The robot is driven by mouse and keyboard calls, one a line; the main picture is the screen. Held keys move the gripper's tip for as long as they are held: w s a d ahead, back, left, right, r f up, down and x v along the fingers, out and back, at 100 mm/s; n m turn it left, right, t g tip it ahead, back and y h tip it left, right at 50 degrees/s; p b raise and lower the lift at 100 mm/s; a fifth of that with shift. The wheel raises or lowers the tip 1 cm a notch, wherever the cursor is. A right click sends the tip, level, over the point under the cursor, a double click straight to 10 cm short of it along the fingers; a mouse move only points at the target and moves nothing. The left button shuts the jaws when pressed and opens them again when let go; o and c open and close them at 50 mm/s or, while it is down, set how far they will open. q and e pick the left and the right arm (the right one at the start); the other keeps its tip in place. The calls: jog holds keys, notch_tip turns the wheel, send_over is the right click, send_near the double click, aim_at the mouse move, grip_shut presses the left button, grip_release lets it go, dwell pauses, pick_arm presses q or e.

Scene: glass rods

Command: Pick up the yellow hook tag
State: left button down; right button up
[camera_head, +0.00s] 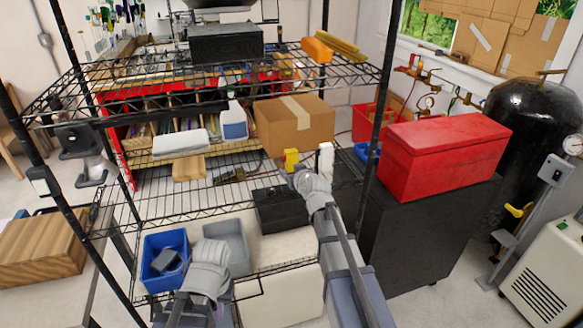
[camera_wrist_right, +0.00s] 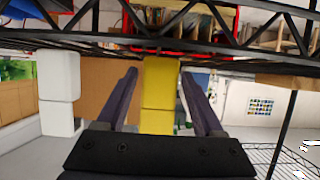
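The yellow hook tag (camera_head: 291,158) hangs at the front of the middle wire shelf, below the cardboard box. In the right wrist view the yellow tag (camera_wrist_right: 160,95) stands between the two dark fingers of my right gripper (camera_wrist_right: 158,88). A gap shows on each side, so the fingers are open and not closed on it. In the head view my right gripper (camera_head: 298,174) is just below the tag. My left arm's wrist end (camera_head: 209,262) is low in front of the rack; its fingers cannot be made out.
A white tag (camera_head: 325,160) hangs close beside the yellow one. A cardboard box (camera_head: 294,124) sits above on the shelf. A blue bin (camera_head: 150,247) and a grey bin (camera_head: 236,238) stand below. A red toolbox (camera_head: 445,150) is at right. A rack post (camera_head: 378,85) stands right of the tags.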

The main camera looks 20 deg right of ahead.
aim_at(292, 152)
grip_shut()
dwell(0.3)
notch_tip(292, 152, up, 10)
jog(key=p, duration=1)
